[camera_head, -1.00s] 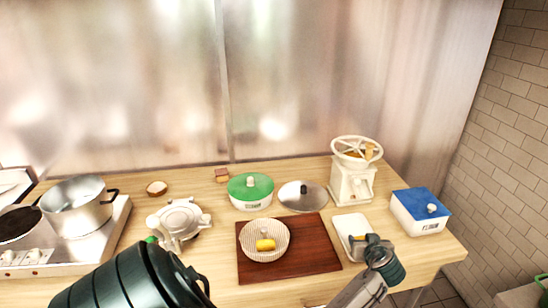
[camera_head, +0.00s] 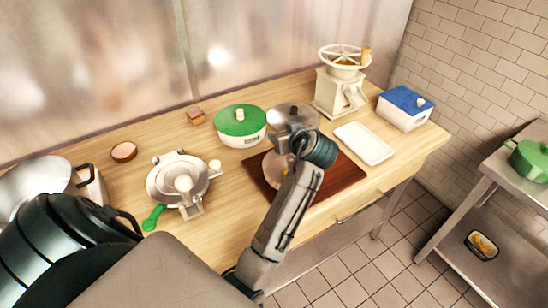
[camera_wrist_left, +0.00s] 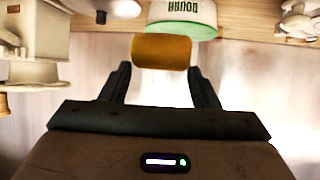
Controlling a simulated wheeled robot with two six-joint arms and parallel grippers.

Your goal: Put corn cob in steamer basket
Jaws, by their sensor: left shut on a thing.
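A yellow-orange corn cob (camera_wrist_left: 161,51) sits between the fingertips of my left gripper (camera_wrist_left: 160,72) in the left wrist view. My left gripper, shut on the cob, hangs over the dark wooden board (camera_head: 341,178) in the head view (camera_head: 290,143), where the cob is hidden. A pale bowl (camera_head: 272,171) on the board is mostly covered by the gripper and wrist, so its contents cannot be told. No steamer basket can be identified with certainty. My right gripper is out of view.
A green-lidded pot (camera_head: 240,121) and grey lid (camera_head: 284,114) stand behind the board. A white tray (camera_head: 363,143), grinder (camera_head: 340,90) and blue-lidded box (camera_head: 404,108) are right; a white press (camera_head: 165,185) is left. A side table's low shelf holds a dark-rimmed container (camera_head: 467,242).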

